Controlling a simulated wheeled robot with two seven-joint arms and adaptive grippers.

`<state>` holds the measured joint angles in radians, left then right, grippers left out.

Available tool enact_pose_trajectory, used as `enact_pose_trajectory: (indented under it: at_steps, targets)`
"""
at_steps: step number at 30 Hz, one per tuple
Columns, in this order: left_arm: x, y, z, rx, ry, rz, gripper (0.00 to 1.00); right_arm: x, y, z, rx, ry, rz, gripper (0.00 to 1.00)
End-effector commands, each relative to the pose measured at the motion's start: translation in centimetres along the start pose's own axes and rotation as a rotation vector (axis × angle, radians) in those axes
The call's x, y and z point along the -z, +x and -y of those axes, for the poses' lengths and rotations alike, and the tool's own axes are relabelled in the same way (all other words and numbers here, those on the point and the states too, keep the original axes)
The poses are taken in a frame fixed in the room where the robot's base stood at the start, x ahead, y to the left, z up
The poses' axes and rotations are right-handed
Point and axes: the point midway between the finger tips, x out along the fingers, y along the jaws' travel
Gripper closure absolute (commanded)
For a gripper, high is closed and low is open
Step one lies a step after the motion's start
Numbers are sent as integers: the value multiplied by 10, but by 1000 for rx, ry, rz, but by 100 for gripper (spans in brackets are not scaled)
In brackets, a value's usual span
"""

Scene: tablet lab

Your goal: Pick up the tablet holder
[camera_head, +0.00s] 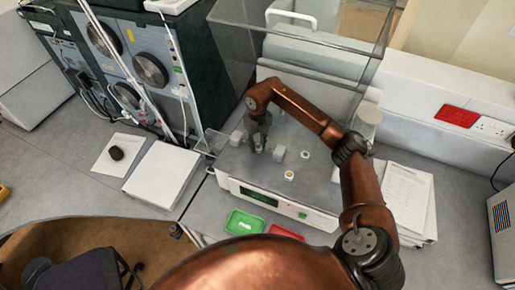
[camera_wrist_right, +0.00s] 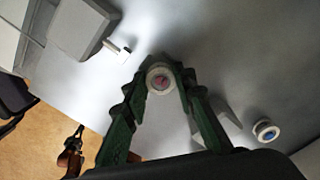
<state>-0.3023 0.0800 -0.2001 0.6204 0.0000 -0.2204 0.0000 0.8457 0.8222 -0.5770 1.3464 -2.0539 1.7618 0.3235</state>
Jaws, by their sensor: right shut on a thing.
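My right gripper (camera_head: 258,147) is low over the grey deck of the bench instrument (camera_head: 322,219), between two pale blocks. In the right wrist view its green fingers (camera_wrist_right: 160,84) close around a small round pale piece with a pinkish centre, the tablet holder (camera_wrist_right: 160,76). The fingers hide part of its sides. In the head view the held piece is too small to make out clearly. My left gripper does not show in the head view.
Pale blocks stand left (camera_head: 236,138) and right (camera_head: 279,154) of the gripper. A clear cover (camera_head: 325,60) rises behind the deck. A green tray (camera_head: 244,222) and a red tray (camera_head: 285,232) lie in front. Papers (camera_head: 408,195) lie at right.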

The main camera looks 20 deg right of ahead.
Motion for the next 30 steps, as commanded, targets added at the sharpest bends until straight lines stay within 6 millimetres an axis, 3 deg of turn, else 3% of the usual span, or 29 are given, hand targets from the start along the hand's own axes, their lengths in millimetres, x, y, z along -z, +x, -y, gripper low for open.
enact_pose_trajectory:
  at_steps: [4,17,24,30]
  targets:
    - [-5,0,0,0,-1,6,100,0,0,0,0,0,0,92]
    - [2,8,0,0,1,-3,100,-1,-8,0,1,-1,2,92]
    - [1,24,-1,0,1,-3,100,-1,-31,0,2,-1,5,92]
    - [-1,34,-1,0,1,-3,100,18,-59,-15,2,-4,5,92]
